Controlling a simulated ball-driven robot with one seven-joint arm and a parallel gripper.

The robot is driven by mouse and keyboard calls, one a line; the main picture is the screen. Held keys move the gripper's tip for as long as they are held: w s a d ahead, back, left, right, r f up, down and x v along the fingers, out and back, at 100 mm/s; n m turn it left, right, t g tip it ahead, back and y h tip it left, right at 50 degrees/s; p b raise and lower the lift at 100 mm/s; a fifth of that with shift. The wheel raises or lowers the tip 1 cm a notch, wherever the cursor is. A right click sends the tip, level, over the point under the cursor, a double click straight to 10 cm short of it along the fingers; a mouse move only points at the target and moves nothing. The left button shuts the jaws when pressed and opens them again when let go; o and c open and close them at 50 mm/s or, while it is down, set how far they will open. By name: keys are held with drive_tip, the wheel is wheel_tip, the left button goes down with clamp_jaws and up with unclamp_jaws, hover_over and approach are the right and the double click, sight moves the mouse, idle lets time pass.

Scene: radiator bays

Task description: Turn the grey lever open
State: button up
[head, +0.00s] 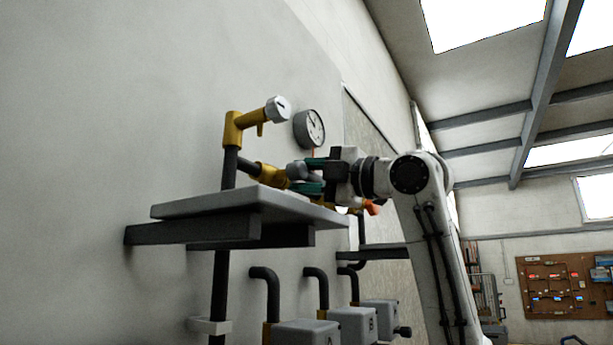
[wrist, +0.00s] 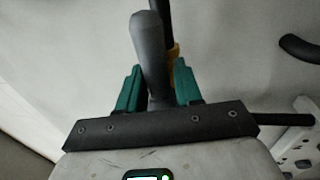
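The grey lever (head: 297,171) sticks out from a brass valve (head: 268,175) on the dark pipe above the shelf. My gripper (head: 308,175) is at the lever, with one green finger above it and one below. In the wrist view the lever (wrist: 148,50) is a rounded dark grey bar between the two green fingers of my gripper (wrist: 156,85). A gap shows between the lever and the left finger; the right finger is close beside it, and contact cannot be told. The fingers stand apart. The valve behind is mostly hidden.
A grey shelf (head: 235,203) lies just below the valve and gripper. A brass fitting with a white cap (head: 278,108) and a round gauge (head: 309,128) are above. An orange-red handle (head: 372,207) is behind my gripper. Grey boxes (head: 305,333) with bent pipes are below.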

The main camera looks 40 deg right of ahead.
drive_tip(key=shift+o, duration=1)
drive_tip(key=b+v, duration=0.3)
drive_tip(key=v, duration=0.7)
drive_tip(key=shift+s+b, duration=0.3)
drive_tip(key=shift+s, duration=0.05)
drive_tip(key=shift+d+f, duration=0.1)
drive_tip(key=shift+d, duration=0.05)
